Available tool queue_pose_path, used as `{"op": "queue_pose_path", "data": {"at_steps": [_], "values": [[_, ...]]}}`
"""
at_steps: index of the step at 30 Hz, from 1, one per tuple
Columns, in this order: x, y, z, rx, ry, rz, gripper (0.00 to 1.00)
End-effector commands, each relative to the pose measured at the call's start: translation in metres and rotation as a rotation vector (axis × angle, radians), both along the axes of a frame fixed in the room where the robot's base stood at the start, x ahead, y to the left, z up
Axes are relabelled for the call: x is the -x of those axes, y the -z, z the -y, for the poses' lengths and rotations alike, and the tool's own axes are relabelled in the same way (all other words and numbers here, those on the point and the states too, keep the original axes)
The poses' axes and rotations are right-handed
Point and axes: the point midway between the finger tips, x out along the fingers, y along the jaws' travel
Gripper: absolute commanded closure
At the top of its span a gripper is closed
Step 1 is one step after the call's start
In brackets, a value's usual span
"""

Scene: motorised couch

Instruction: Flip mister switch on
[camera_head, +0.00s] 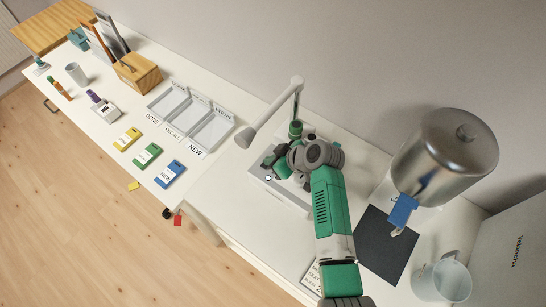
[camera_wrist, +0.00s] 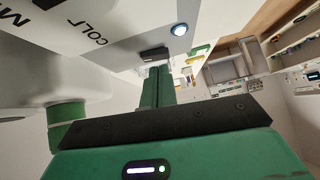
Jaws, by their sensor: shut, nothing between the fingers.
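A white device (camera_head: 285,198) stands on the white counter in the head view, partly hidden by my arm. A small round pale-blue light (camera_head: 268,178) shows on it. In the wrist view its white panel (camera_wrist: 120,18) carries dark letters, partly cut off, and the round light (camera_wrist: 180,29) glows. A small dark part (camera_wrist: 152,53), which looks like a switch, sits on the panel below the light. My gripper (camera_head: 279,166) is shut and empty over the device. In the wrist view its green fingers (camera_wrist: 158,75) are together, with tips close to the dark part; contact and the switch's position cannot be told.
A white lamp-like arm (camera_head: 272,112) rises behind the device. A metal tank (camera_head: 445,155) with a blue tap stands at right above a dark mat (camera_head: 385,245). A clear jug (camera_head: 442,280) is near it. Trays (camera_head: 190,118) and coloured cards (camera_head: 148,154) lie at left.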

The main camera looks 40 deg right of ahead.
Motion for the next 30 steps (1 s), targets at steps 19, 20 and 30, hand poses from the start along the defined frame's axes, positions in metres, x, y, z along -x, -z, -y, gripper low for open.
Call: {"op": "queue_pose_path", "data": {"at_steps": [19,20,30], "values": [[0.057,-0.097,0.044,0.010,0.009,0.018,1.00],[0.057,-0.097,0.044,0.010,0.009,0.018,1.00],[0.057,-0.105,0.044,0.011,0.009,0.019,1.00]]}}
